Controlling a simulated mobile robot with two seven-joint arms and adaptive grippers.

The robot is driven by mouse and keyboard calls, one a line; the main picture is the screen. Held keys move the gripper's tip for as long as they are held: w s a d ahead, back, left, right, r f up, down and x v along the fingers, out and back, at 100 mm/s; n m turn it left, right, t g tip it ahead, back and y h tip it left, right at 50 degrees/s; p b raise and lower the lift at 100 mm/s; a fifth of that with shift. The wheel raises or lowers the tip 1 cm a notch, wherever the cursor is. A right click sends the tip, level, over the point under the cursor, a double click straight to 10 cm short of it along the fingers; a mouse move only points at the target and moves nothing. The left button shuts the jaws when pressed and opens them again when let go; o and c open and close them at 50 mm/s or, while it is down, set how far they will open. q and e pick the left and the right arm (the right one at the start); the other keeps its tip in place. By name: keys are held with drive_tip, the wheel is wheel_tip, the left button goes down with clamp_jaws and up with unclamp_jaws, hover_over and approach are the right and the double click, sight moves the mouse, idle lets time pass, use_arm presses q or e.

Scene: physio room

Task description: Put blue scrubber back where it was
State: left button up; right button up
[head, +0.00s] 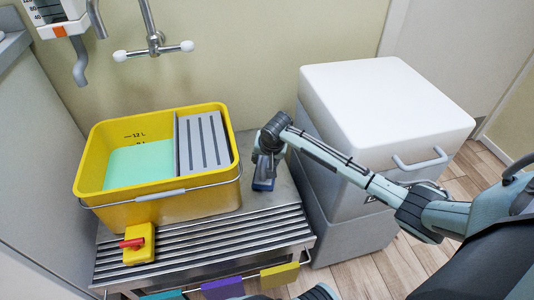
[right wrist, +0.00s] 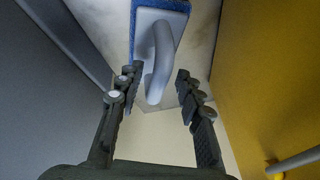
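The blue scrubber (right wrist: 155,45) has a blue pad and a pale grey loop handle. In the head view it (head: 263,185) is small and partly hidden by my right gripper, on the metal surface between the yellow bucket and the white cabinet. My right gripper (right wrist: 159,73) is open, with its fingers on either side of the handle's near end. A gap shows at the right finger; I cannot tell whether the left finger touches. In the head view my right gripper (head: 268,150) points down over the scrubber. My left gripper is not in view.
The yellow bucket (head: 165,209) holds green liquid and a grey slatted insert (head: 203,142). A yellow block with a red handle (head: 138,243) lies on the slatted metal rack (head: 205,250). Teal, purple (head: 222,288) and yellow tabs line its front. The white cabinet (head: 385,100) stands right.

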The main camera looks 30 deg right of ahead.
drive_tip(key=p+v, duration=0.2)
drive_tip(key=v, duration=0.9)
drive_tip(key=s+a+f+n, duration=0.1)
drive_tip(key=s+f, duration=0.2)
drive_tip(key=s+a+f+n, duration=0.1)
drive_tip(key=s+f+n, duration=0.1)
drive_tip(key=s+f, duration=0.1)
drive_tip(key=s+a+f+n, duration=0.1)
drive_tip(key=s+f+n, duration=0.1)
drive_tip(key=s, duration=0.3)
drive_tip(key=shift+s+a+f+g, duration=0.3)
drive_tip(key=shift+a+f, duration=0.1)
drive_tip(key=shift+f, duration=0.2)
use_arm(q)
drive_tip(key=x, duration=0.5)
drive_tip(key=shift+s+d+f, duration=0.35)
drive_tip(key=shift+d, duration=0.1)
use_arm(e)
drive_tip(key=s+f+n, duration=0.1)
drive_tip(key=s, duration=0.3)
drive_tip(key=s+d+f+n, duration=0.1)
drive_tip(key=s+f+n, duration=0.1)
drive_tip(key=s, duration=0.2)
drive_tip(key=s+d+f+n+g, duration=0.1)
drive_tip(key=s, duration=0.4)
drive_tip(key=shift+f+h, duration=0.3)
